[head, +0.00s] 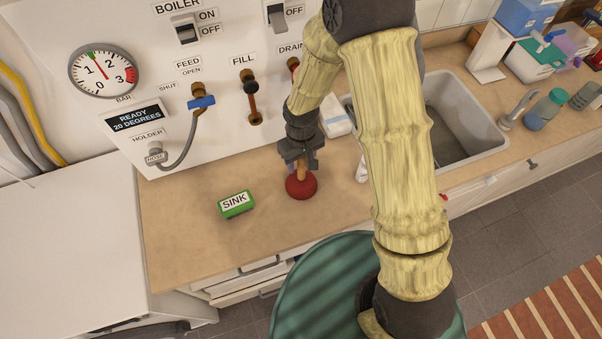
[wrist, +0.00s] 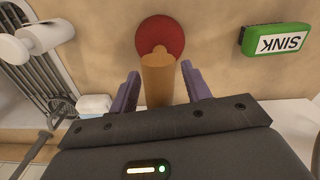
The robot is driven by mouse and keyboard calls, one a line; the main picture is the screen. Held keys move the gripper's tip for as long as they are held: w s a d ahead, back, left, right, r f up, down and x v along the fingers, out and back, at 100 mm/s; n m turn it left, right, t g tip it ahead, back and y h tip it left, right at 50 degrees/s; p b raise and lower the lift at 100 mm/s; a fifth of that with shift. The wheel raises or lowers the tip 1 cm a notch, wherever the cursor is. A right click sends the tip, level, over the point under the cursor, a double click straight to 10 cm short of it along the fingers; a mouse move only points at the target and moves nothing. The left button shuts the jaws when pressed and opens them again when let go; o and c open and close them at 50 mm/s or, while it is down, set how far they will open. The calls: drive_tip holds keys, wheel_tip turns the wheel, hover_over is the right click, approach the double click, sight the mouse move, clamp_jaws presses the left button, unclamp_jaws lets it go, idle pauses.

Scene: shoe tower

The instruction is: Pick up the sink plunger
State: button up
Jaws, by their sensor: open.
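The sink plunger has a red rubber cup (head: 301,185) and a short wooden handle (head: 301,168). It stands upright on the tan counter, cup down. In the wrist view the red cup (wrist: 160,36) lies just beyond the fingertips. The wooden handle (wrist: 157,78) rises between the fingers. My gripper (head: 301,159) is above the cup and around the handle. In the wrist view my gripper (wrist: 159,84) is open, with a gap between the handle and each purple finger.
The boiler panel (head: 226,110) with valves and a hose stands behind. A sink basin (head: 455,125) is to the right. The counter (head: 190,240) is clear in front of the sponge.

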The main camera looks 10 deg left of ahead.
drive_tip(key=shift+f, duration=0.3)
clamp_jaws()
idle(0.4)
